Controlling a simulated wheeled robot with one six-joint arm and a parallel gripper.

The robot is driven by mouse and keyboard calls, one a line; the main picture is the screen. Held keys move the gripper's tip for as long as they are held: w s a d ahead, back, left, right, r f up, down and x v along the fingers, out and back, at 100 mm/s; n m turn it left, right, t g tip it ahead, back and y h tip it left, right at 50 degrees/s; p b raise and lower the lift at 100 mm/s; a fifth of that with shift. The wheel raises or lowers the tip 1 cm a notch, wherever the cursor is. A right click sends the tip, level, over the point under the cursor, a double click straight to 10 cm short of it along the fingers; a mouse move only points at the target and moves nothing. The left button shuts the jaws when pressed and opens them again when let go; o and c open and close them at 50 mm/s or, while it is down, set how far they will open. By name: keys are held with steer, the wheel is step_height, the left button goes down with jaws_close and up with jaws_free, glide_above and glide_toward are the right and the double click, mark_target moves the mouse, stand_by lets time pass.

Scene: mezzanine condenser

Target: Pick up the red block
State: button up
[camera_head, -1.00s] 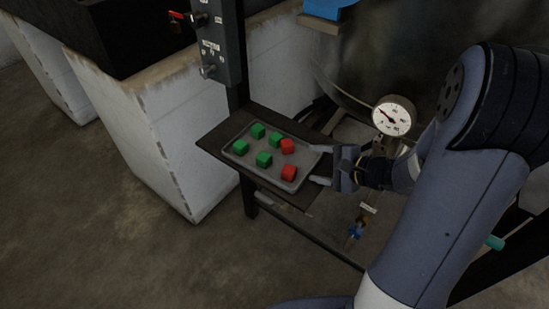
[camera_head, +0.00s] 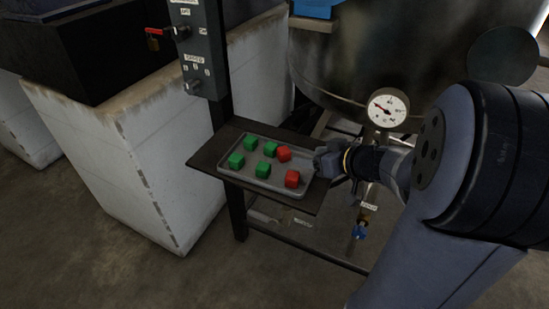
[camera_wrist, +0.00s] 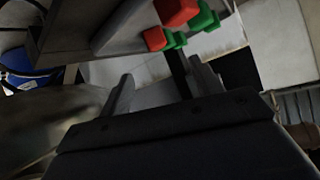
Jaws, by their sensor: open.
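Two red blocks lie on the right part of a grey tray (camera_head: 226,172): a farther one (camera_head: 283,154) and a nearer one (camera_head: 292,179). Several green blocks (camera_head: 262,170) sit on the tray left of them. My gripper (camera_head: 322,163) is just beyond the tray's right edge, beside the red blocks and not visibly touching either. Its fingers are hard to make out there. In the wrist view my gripper (camera_wrist: 162,84) is open with nothing between the fingers. Two red blocks, one larger (camera_wrist: 176,10) and one smaller (camera_wrist: 154,39), show at the top, ahead of the fingertips.
The tray rests on a small dark table (camera_head: 205,158). A grey control box (camera_head: 196,45) on a post stands behind its left side. A pressure gauge (camera_head: 388,107) and a large metal vessel (camera_head: 420,60) are close behind my arm. A white block wall (camera_head: 150,140) is left.

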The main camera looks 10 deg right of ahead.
mark_target(285, 150)
steer(key=shift+w+r+n, duration=0.1)
steer(key=shift+w+n, duration=0.05)
steer(key=shift+n, duration=0.55)
steer(key=shift+w+a, duration=0.25)
steer(key=x, duration=0.6)
steer(key=p+x, duration=0.1)
steer(key=x, duration=0.3)
steer(key=shift+w+d, duration=0.2)
steer(key=shift+d, duration=0.05)
steer(key=c, duration=1.2)
